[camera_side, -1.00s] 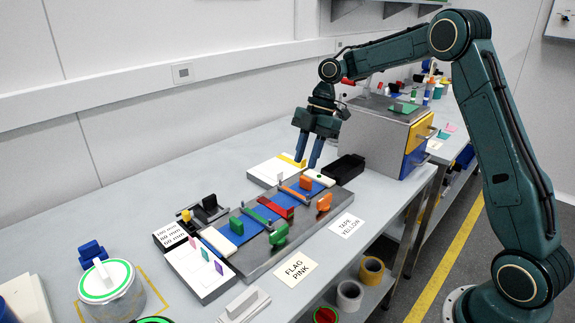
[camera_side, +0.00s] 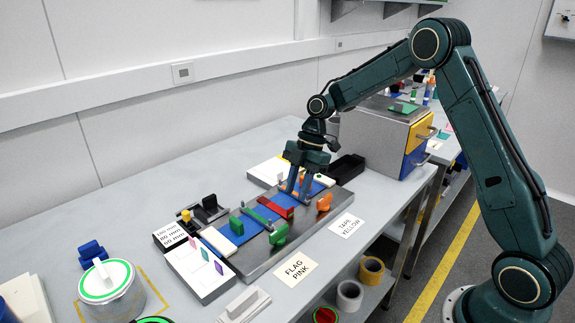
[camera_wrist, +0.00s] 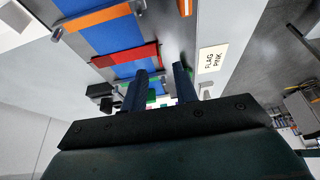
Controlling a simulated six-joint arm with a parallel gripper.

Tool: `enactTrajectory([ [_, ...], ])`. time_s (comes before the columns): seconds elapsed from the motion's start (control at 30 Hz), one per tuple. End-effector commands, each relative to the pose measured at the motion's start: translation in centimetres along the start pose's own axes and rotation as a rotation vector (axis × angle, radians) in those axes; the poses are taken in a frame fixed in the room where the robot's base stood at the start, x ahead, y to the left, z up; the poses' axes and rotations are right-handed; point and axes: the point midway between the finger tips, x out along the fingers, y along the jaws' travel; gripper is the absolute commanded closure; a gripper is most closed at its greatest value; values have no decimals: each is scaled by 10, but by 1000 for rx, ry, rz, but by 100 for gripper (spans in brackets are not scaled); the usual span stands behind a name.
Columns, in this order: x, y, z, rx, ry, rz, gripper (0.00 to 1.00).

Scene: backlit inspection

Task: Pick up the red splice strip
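The red splice strip (camera_side: 277,205) lies across the blue band (camera_side: 235,227) on a grey metal fixture (camera_side: 262,262), between an orange-handled clamp and a green-handled clamp. In the wrist view the red strip (camera_wrist: 122,56) shows just beyond my fingertips, towards the left. My gripper (camera_side: 293,193) is low over the fixture by the orange clamp, at the right of the red strip. In the wrist view my gripper (camera_wrist: 161,76) has its two fingers apart with nothing between them. I cannot tell the exact height of the fingertips above the fixture.
The green clamp (camera_side: 278,235) and orange handle (camera_side: 324,202) stand along the fixture's front edge. A white tray (camera_side: 190,272) with coloured flags is at left, and a black bin (camera_side: 347,168) behind at right. Cards marked FLAG PINK (camera_side: 297,269) and TAPE YELLOW (camera_side: 346,225) lie in front.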

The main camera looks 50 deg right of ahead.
Motion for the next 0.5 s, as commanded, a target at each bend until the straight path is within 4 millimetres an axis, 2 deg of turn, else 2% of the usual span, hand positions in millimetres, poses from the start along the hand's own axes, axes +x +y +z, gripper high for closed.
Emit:
enactTrajectory([
  [0.17,11,-1,0,0,1,-4,71],
  [0.5,47,0,0,-1,0,-4,71],
])
